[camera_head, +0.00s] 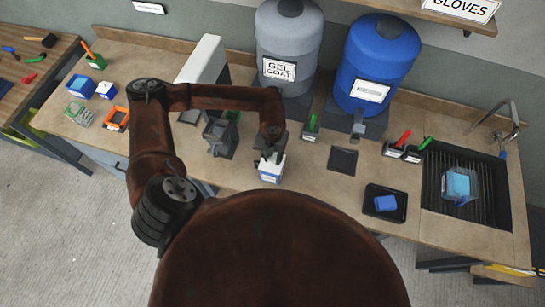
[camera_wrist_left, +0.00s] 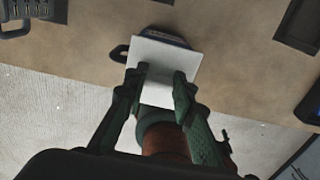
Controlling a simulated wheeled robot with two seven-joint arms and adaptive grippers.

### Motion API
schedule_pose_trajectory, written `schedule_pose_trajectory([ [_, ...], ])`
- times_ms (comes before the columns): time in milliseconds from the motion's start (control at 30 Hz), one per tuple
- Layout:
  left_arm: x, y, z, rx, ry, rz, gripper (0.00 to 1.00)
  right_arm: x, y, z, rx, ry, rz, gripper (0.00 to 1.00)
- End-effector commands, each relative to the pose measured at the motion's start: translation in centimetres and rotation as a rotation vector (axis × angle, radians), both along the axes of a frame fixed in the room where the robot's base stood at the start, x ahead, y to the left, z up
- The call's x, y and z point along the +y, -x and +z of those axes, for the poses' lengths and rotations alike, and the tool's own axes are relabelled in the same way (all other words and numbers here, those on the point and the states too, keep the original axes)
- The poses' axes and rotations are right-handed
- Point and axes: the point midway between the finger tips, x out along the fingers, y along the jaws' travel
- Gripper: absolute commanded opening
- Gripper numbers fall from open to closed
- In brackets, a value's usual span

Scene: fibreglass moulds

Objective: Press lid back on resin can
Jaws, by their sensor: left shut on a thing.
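The resin can (camera_head: 270,173), a small white and blue box-like container, stands near the front edge of the workbench in the head view. My left gripper (camera_head: 270,152) is directly over it, pointing down. In the left wrist view, my left gripper (camera_wrist_left: 160,82) is shut on a white square lid (camera_wrist_left: 160,60), with a dark green finger at each side. A dark blue edge of the can (camera_wrist_left: 172,38) shows past the lid's far side. Whether the lid is seated or just above the can is hidden. My right gripper is not in view.
A grey gel coat drum (camera_head: 288,40) and a blue drum (camera_head: 375,65) stand behind. A dark grey holder (camera_head: 220,137) is left of the can. A black tray (camera_head: 385,203) and a sink (camera_head: 475,190) are to the right. Bench around the can is mostly clear.

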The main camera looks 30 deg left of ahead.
Motion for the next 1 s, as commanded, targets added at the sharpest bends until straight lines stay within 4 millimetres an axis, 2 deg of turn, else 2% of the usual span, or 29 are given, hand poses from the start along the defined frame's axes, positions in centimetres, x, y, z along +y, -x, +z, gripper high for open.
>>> schedule_pose_trajectory([
  [167, 0.01, -0.01, 0.02, 0.0, 0.0, 0.0, 0.04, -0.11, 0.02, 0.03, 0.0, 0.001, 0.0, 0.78],
  [200, 0.01, -0.01, 0.02, 0.0, 0.0, 0.0, 0.24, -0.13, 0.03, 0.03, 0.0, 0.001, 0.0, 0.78],
  [467, 0.0, -0.02, 0.02, 0.0, 0.0, 0.0, 0.42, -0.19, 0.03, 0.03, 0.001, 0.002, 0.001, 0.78],
  [667, 0.0, -0.02, 0.02, 0.0, 0.0, 0.0, 0.44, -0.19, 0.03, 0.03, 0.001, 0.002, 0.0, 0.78],
  [933, 0.0, -0.01, 0.01, 0.0, 0.0, 0.0, 0.61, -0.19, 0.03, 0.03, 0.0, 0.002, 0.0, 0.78],
  [1000, 0.0, -0.01, 0.01, 0.0, 0.0, 0.0, 0.62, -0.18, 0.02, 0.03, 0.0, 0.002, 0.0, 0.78],
])
